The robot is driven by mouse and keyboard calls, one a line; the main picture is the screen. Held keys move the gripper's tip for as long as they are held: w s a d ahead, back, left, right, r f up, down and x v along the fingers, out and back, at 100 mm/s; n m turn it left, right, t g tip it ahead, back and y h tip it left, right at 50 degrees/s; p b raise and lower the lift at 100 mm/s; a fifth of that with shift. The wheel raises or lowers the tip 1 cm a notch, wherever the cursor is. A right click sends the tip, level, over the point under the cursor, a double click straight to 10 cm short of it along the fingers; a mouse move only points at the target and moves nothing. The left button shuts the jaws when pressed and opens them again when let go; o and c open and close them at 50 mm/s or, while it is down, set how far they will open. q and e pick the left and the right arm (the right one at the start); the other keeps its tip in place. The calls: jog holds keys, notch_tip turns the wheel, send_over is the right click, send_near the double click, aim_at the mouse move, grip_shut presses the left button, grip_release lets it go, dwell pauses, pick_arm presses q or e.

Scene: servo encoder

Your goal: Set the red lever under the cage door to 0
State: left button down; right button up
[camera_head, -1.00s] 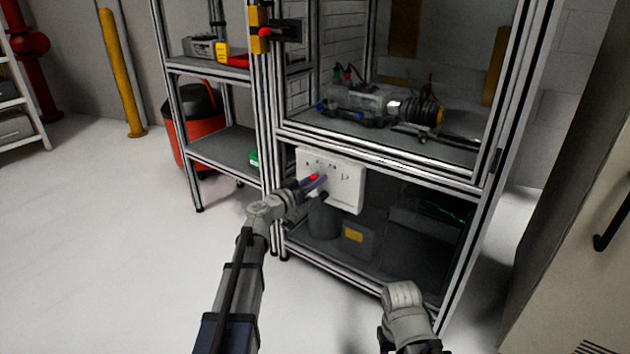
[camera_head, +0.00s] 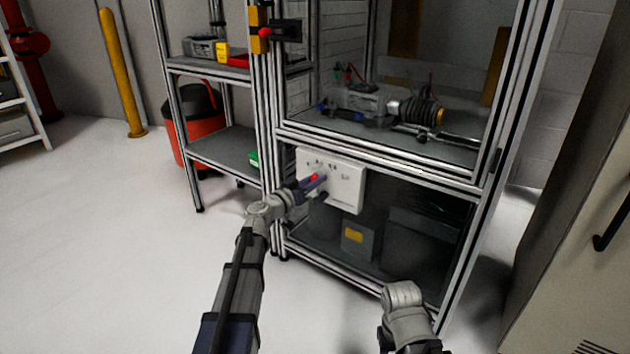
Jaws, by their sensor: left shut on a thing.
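The red lever (camera_head: 315,177) shows as a small red spot on the front of a white box (camera_head: 346,190), which is fixed below the cage door's lower rail. My left gripper (camera_head: 316,181) reaches in from the lower left and is shut on the red lever. Small dark marks line the top of the box face, too small to read. My right arm shows at the bottom right; its gripper is at or below the picture's edge and its fingers cannot be made out.
The cage's metal frame and clear door (camera_head: 400,160) stand above the box, with a machine (camera_head: 375,105) inside. A grey box with a yellow label (camera_head: 359,240) sits on the lower shelf. A shelf rack with a red bin (camera_head: 200,120) is at left. The floor at left is clear.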

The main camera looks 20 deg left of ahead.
pick_arm(q)
jog(key=shift+w+a+f+n+t+b, duration=0.1)
jog(key=shift+w+a+f+n+b, duration=0.2)
jog(key=shift+n, duration=0.55)
jog(key=shift+a+f+n+t+b, duration=0.1)
jog(key=shift+a+n+b, duration=0.35)
jog(key=shift+n, duration=0.45)
jog(key=shift+w+a+f+n+t+b, duration=0.1)
jog(key=shift+w+a+f+n+b, duration=0.1)
jog(key=shift+a+n, duration=0.5)
jog(key=shift+d, duration=0.2)
jog(key=c, duration=0.7)
grip_release()
jog(key=shift+o, duration=0.2)
jog(key=shift+s, duration=0.1)
jog(key=v, duration=0.7)
jog(key=shift+s+a, duration=0.15)
jog(key=shift+s, duration=0.2)
